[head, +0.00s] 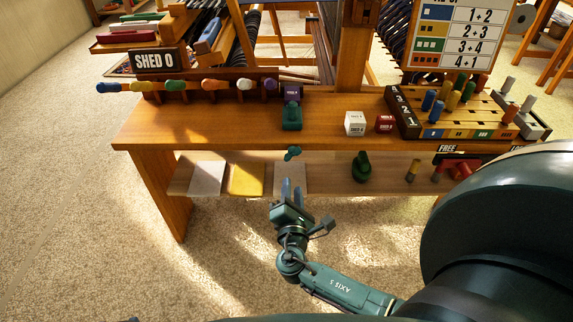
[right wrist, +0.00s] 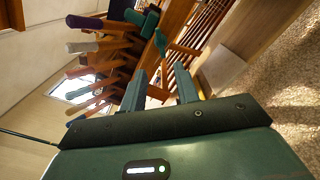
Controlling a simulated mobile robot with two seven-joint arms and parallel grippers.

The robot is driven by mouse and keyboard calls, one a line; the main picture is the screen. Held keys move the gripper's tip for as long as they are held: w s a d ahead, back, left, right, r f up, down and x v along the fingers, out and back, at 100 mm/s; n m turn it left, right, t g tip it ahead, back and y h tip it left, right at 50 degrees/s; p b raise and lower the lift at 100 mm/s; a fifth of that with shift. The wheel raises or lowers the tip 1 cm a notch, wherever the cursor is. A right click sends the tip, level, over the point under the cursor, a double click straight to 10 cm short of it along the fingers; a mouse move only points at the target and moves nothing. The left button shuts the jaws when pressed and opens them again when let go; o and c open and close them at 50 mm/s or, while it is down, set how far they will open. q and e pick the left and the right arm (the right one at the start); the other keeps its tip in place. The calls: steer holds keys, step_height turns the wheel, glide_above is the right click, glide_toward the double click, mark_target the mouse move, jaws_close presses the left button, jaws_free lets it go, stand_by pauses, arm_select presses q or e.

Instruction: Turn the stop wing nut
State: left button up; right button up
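A small green wing nut (head: 292,153) sits at the front edge of the wooden bench, just below a green block (head: 291,118) with a purple labelled piece above it. I take it to be the stop wing nut; it also seems to show in the right wrist view (right wrist: 160,42), ahead of the fingers. My right gripper (head: 291,182) is in front of the bench, below the wing nut and apart from it. Its two fingers point up toward the bench; in the right wrist view (right wrist: 162,72) they stand apart with nothing between them. My left gripper is not in view.
Several coloured handles (head: 175,85) line the bench's back left. A white cube (head: 355,123) and a red cube (head: 384,123) stand right of the green block. A pegboard (head: 460,112) is further right. The lower shelf (head: 330,172) holds flat pads and a green object (head: 361,167).

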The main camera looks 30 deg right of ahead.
mark_target(293, 156)
steer(key=b+x, duration=0.1)
steer(key=x, duration=1)
steer(key=shift+w+d, duration=0.25)
steer(key=shift+w, duration=0.05)
jaws_close()
